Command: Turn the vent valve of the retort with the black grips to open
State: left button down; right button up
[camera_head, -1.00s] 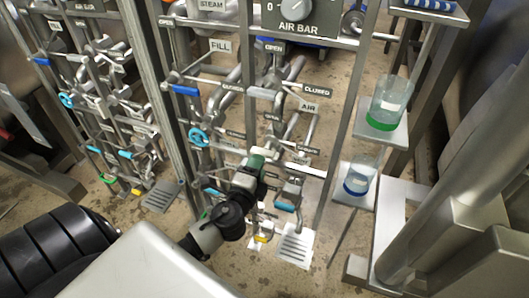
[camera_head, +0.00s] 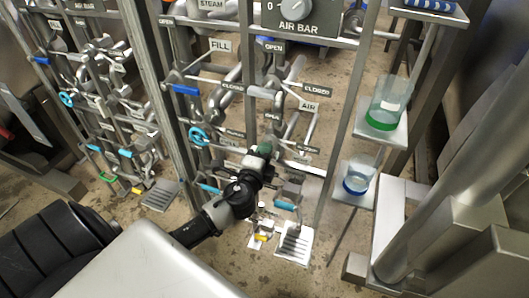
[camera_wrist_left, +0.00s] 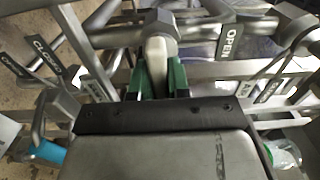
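My left gripper (camera_head: 262,154) reaches into the pipework of the middle valve rack in the head view, below the AIR sign. In the left wrist view its green fingers (camera_wrist_left: 160,80) stand close together, one on each side of a pale grey metal lever (camera_wrist_left: 157,60), and appear shut on it. An OPEN plate (camera_wrist_left: 230,42) is right of the lever and a CLOSED plate (camera_wrist_left: 47,54) is left. The lever's tip between the fingers is partly hidden, and in the head view my wrist covers it. I cannot make out black grips or a vent label. My right gripper is out of view.
Blue-gripped levers (camera_head: 185,89) and a blue handwheel (camera_head: 199,136) sit on the same rack. A rack post (camera_head: 160,100) stands left of it. Beakers with a green base (camera_head: 383,119) and a blue base (camera_head: 357,184) stand on shelves to the right.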

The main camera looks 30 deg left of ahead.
pick_arm(q)
jog(key=n+b, duration=0.1)
jog(key=n, duration=0.2)
jog(key=shift+f+b, duration=0.15)
jog(key=shift+b, duration=0.2)
jog(key=shift+n, duration=1.5)
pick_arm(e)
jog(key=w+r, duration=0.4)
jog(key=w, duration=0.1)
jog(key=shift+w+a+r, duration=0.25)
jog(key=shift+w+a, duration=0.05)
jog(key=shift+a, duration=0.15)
pick_arm(q)
jog(key=c, duration=1.1)
grip_release()
jog(key=b+v, duration=0.1)
jog(key=v, duration=1)
jog(key=shift+d, duration=0.1)
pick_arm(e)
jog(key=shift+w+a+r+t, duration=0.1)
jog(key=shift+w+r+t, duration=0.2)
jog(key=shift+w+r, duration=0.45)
